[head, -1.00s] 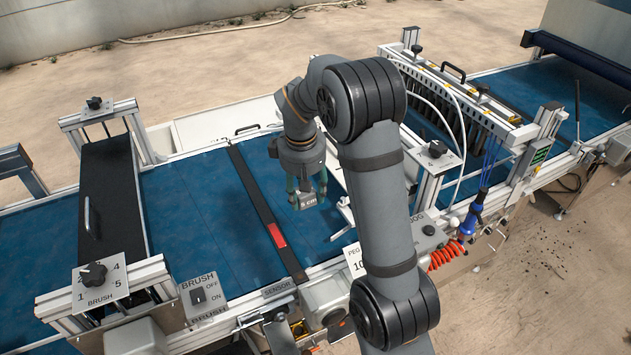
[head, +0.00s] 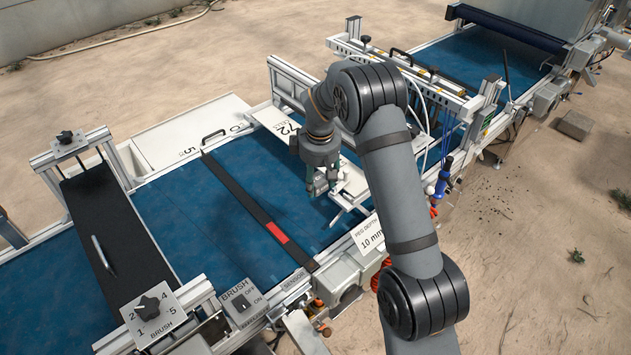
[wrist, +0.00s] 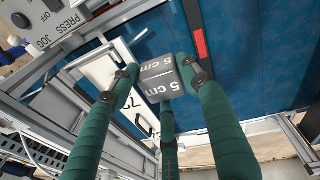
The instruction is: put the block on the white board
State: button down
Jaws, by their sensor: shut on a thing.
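The grey block (wrist: 158,78), marked "5 cm", is held between the green fingers of my gripper (wrist: 160,85). In the head view my gripper (head: 320,185) hangs over the blue belt, with the block (head: 321,183) small and partly hidden between the fingers. A white board (head: 268,117) with large black figures lies across the belt, just behind and beside my gripper. My gripper and arm hide part of it. The board (wrist: 103,70) also shows in the wrist view, left of and below the block, which overlaps its edge in the picture. The height between them is unclear.
A black bar with a red mark (head: 278,232) crosses the blue belt (head: 190,205) to the left. A brush unit (head: 110,230) stands farther left. A metal frame with white hoses (head: 425,90) stands to the right.

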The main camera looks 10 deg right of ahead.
jog(key=s+d+b, duration=0.3)
jog(key=s+d, duration=0.3)
jog(key=s, duration=0.4)
jog(key=s+d+b, duration=0.3)
jog(key=s+d, duration=0.4)
jog(key=s, duration=0.4)
jog(key=shift+d, duration=0.3)
jog(key=shift+r, duration=0.1)
